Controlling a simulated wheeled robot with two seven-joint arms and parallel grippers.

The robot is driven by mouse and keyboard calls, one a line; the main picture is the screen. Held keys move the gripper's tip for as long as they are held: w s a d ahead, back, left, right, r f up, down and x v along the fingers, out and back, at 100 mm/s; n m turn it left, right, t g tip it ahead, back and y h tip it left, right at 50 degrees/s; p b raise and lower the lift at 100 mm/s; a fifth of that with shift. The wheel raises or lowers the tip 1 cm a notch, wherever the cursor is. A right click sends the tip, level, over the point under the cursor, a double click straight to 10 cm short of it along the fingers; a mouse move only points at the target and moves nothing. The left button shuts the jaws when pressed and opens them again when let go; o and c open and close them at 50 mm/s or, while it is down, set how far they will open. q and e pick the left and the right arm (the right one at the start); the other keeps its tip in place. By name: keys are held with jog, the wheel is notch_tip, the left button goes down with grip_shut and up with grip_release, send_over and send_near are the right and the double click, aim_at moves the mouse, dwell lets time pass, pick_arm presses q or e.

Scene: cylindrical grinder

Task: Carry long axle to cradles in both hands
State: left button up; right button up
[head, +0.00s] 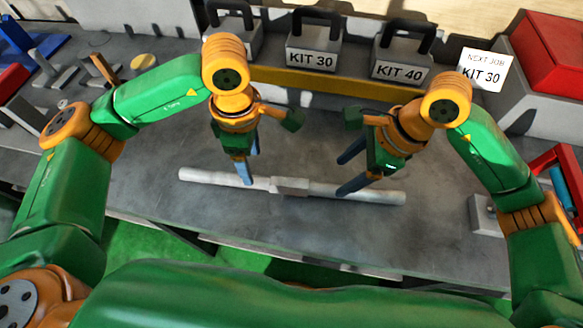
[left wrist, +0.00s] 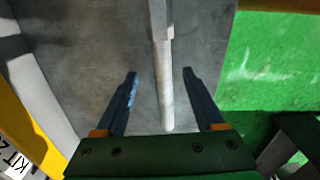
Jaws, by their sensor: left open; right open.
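The long axle (head: 325,189) is a pale grey stepped bar with a thicker block-like middle. It lies across the grey bench top, left to right in the head view. My left gripper (head: 247,172) is open above the axle's left half, fingers pointing down. In the left wrist view the axle's end section (left wrist: 166,90) lies between the two open fingers of my left gripper (left wrist: 159,78), apart from both. My right gripper (head: 348,172) is open, with its fingers near the axle just right of the middle. I cannot tell whether they touch it. I cannot make out the cradles for certain.
Boxes with black handles stand at the back, including KIT 30 (head: 313,57) and KIT 40 (head: 402,66), behind a yellow rail (head: 330,84). A grey block (head: 485,214) and a red holder (head: 562,178) are at the right. The bench around the axle is clear.

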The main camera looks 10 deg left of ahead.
aim_at(255, 179)
pick_arm(q)
jog(key=shift+s+r, duration=0.1)
jog(key=shift+s, duration=0.25)
pick_arm(e)
jog(key=shift+s+r, duration=0.15)
jog(key=shift+s, duration=0.15)
pick_arm(q)
jog(key=shift+s, duration=0.15)
pick_arm(e)
jog(key=shift+s, duration=0.15)
pick_arm(q)
jog(key=f, duration=0.7)
jog(key=shift+w+f, duration=0.15)
jog(key=shift+w, duration=0.1)
pick_arm(e)
jog(key=x, duration=0.7)
jog(key=shift+w, duration=0.3)
pick_arm(q)
grip_shut()
pick_arm(e)
grip_shut()
